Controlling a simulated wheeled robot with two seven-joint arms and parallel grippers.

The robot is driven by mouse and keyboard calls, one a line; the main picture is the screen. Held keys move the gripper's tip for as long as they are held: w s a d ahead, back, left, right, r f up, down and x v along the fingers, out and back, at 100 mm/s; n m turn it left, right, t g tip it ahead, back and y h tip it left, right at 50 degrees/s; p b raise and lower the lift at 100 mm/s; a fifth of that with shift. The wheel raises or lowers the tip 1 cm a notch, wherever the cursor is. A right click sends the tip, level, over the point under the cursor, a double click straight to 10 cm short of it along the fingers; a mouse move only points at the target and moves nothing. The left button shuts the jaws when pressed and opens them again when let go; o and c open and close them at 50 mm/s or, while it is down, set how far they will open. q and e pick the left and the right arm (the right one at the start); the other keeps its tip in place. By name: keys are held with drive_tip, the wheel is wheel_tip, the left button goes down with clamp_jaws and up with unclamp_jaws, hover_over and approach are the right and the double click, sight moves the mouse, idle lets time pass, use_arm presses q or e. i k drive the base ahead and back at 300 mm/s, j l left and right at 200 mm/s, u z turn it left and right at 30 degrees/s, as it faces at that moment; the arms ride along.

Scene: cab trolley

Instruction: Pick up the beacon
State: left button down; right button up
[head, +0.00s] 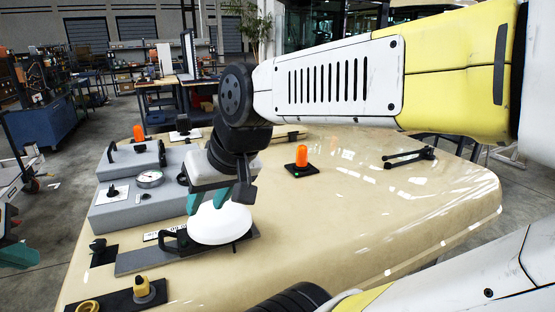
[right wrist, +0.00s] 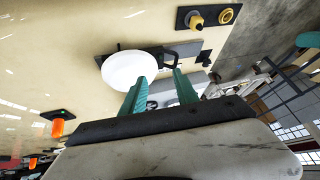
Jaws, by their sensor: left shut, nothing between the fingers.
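An orange beacon (head: 302,157) stands upright on a black square base on the beige table, right of my right gripper. It also shows in the right wrist view (right wrist: 57,128) at the left. A second orange, beacon-like piece (head: 138,132) stands at the table's back left. My right gripper (head: 210,201) is open and empty, its teal fingers pointing down over a white dome (head: 220,224); I cannot tell whether they touch it. In the right wrist view the fingers (right wrist: 160,88) are apart. My left gripper (head: 18,254) is at the left edge, shut and empty, away from the table.
Grey boxes with a gauge (head: 149,179) stand on the table's left. A yellow knob (head: 143,288) on a dark plate is at the front. A black handle (head: 408,157) lies at the back right. The table (head: 380,220) is clear right of the dome.

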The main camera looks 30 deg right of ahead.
sight(301, 164)
drive_tip(key=z, duration=1.4)
drive_tip(key=i+l, duration=0.2)
drive_tip(key=l, duration=0.2)
drive_tip(key=i+l, duration=0.15)
drive_tip(key=l, duration=0.25)
drive_tip(key=i+l, duration=0.2)
drive_tip(key=l, duration=0.2)
drive_tip(key=i+l+u, duration=0.1)
drive_tip(key=u, duration=0.25)
drive_tip(key=l+u, duration=0.35)
drive_tip(key=u, duration=1.4)
